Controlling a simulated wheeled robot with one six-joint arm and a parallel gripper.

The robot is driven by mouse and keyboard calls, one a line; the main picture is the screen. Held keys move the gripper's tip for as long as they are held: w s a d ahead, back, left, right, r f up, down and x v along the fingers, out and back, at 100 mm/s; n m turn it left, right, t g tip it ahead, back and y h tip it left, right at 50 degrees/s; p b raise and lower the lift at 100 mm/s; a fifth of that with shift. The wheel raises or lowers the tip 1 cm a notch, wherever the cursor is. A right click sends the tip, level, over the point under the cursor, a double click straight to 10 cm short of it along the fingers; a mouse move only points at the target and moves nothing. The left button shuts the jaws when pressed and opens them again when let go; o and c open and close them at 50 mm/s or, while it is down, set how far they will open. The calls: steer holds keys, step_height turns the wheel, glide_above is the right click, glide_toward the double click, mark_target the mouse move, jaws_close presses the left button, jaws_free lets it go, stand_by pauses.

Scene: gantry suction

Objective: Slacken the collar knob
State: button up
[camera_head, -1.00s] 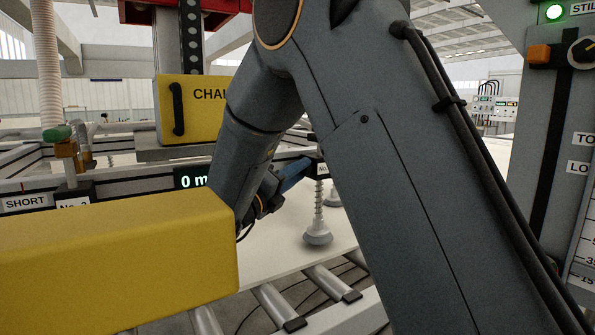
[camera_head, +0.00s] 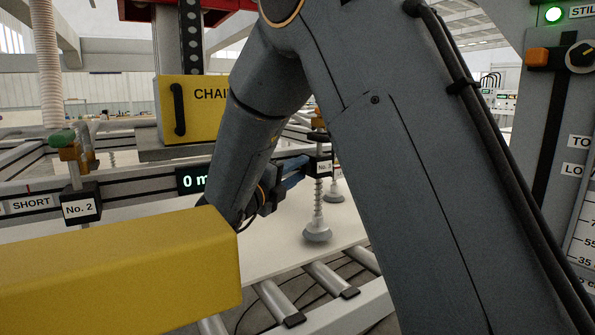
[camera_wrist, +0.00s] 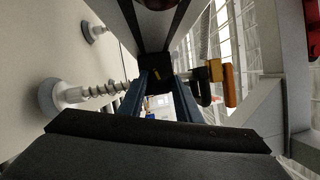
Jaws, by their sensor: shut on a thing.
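The black No. 3 collar block (camera_head: 318,167) sits on a vertical stem in the head view, above a spring and a grey suction cup (camera_head: 317,235). My gripper (camera_head: 296,168) reaches it from the left, its blue fingers against the block's near side. In the wrist view my gripper (camera_wrist: 157,88) has its two blue fingers closing in on the dark collar (camera_wrist: 156,73). It is shut on the collar knob, which is mostly hidden between the fingertips. How far the knob is turned cannot be told.
A white sheet (camera_head: 285,252) lies on rollers below the cup. A valve with an orange handle (camera_wrist: 230,85) stands close beside the fingers. The No. 2 collar (camera_head: 81,205) is at left. A yellow panel (camera_head: 192,105) and a display reading 0 stand behind.

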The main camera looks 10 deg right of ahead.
steer(key=o, duration=1.1)
steer(key=shift+c, duration=0.2)
steer(key=r+v, duration=0.1)
steer(key=v, duration=0.6)
steer(key=shift+s+a+f+b, duration=0.3)
steer(key=shift+f+b, duration=0.15)
steer(key=shift+f, duration=0.1)
